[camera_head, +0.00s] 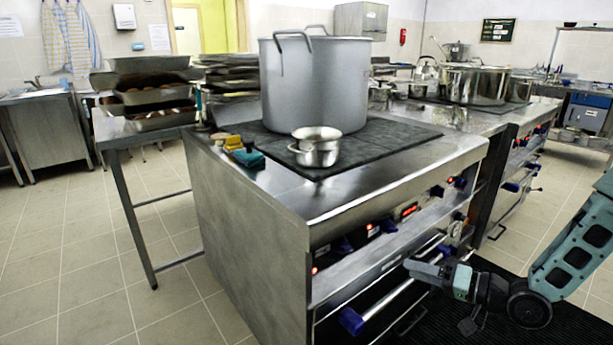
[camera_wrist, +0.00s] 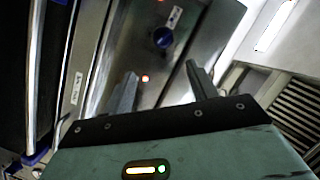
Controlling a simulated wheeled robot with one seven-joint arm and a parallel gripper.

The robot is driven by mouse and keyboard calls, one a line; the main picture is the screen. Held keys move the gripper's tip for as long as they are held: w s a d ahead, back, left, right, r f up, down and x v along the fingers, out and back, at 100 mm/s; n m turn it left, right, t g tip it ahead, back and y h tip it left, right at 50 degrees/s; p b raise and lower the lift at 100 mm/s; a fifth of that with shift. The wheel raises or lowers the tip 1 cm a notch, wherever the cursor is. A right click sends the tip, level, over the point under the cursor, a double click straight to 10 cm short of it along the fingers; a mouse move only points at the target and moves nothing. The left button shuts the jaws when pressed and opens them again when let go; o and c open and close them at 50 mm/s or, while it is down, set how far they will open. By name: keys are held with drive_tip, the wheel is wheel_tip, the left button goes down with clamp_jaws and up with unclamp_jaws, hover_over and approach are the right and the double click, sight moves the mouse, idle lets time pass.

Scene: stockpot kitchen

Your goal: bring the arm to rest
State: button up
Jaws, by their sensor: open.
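My gripper (camera_head: 428,268) is at the lower right in the head view, in front of the stove's (camera_head: 290,235) front face, close to the oven handle bar. In the wrist view my gripper (camera_wrist: 160,88) shows two grey fingers spread apart with nothing between them. Behind the fingers is the stove's steel front panel with a blue knob (camera_wrist: 163,37) and a lit red light. Whether the gripper touches the handle bar (camera_head: 385,293) I cannot tell.
A large stockpot (camera_head: 330,85) and a small pot (camera_head: 316,150) stand on the stove top. A side table with stacked trays (camera_head: 150,95) is at the left. More pots (camera_head: 475,85) stand on the range behind. The tiled floor at the left is clear.

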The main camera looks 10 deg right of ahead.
drive_tip(key=s+a+r+n+g+h, duration=0.2)
drive_tip(key=a+n+g+h, duration=0.15)
drive_tip(key=a, duration=0.25)
drive_tip(key=s+a+r+n+g+h, duration=0.1)
drive_tip(key=a+r+n+g+h, duration=0.15)
drive_tip(key=a+h, duration=0.2)
drive_tip(key=s+a+r+n+g+h, duration=0.1)
drive_tip(key=s+a+r+g, duration=0.15)
drive_tip(key=s, duration=0.55)
drive_tip(key=s+a+r+n+g+h, duration=0.1)
drive_tip(key=s+a+r, duration=0.25)
drive_tip(key=s, duration=0.45)
drive_tip(key=s+a+r+n+g+h, duration=0.15)
drive_tip(key=s+r, duration=0.25)
drive_tip(key=s, duration=0.4)
wheel_tip(320, 180, up, 14)
drive_tip(key=p, duration=1.5)
drive_tip(key=shift+w, duration=0.4)
drive_tip(key=shift+a, duration=0.1)
